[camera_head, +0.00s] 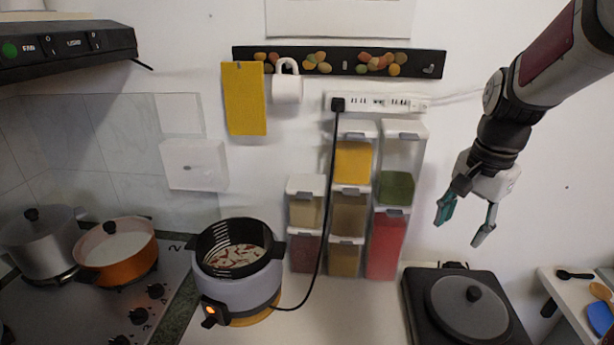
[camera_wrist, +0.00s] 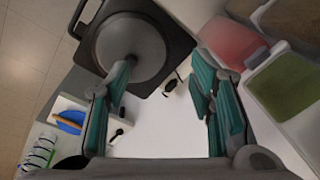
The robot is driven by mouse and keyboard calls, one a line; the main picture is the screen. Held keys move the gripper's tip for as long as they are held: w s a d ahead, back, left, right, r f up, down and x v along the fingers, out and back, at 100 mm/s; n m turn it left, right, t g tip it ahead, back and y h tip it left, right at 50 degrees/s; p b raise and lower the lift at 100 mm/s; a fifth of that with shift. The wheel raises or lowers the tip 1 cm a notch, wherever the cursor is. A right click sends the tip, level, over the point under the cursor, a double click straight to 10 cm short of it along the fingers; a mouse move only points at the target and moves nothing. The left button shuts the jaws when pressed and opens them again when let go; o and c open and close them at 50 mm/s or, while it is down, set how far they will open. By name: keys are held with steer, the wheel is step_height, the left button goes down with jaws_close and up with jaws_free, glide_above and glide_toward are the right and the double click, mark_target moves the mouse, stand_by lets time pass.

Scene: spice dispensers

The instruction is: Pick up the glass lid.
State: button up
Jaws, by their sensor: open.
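A round grey lid with a black knob (camera_head: 470,303) lies on a black square hot plate (camera_head: 418,306) at the lower right in the head view. I take it to be the glass lid, though it looks dull grey. My gripper (camera_head: 462,228) is open and empty, pointing down above the hot plate. In the wrist view, the lid (camera_wrist: 140,35) is at the upper left. The left finger of my gripper (camera_wrist: 165,80) overlaps the lid and partly hides its knob there; the right finger is clear of the lid.
Spice dispensers (camera_head: 388,245) are stacked against the wall left of my gripper. A side table (camera_head: 560,290) with a blue item and spoons stands at the right. A fryer (camera_head: 240,285) with a black cord, an orange pot (camera_head: 118,258) and a lidded grey pot (camera_head: 40,245) are further left.

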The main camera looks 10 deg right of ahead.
steer(key=d+f+m+g, duration=0.1)
steer(key=d+f+m, duration=0.4)
steer(key=d, duration=0.3)
steer(key=p, duration=0.1)
glide_above(475, 291)
steer(key=f, duration=0.9)
steer(key=shift+w+a+f, duration=0.1)
steer(key=shift+w+a, duration=0.05)
steer(key=shift+w, duration=0.15)
steer(key=f, duration=0.1)
steer(key=f+p, duration=0.1)
steer(key=f, duration=0.2)
steer(key=shift+s+d+f+p, duration=0.1)
steer(key=shift+s+d+p, duration=0.1)
steer(key=shift+s+p, duration=0.15)
steer(key=shift+w+f, duration=0.1)
steer(key=shift+f, duration=0.45)
jaws_close()
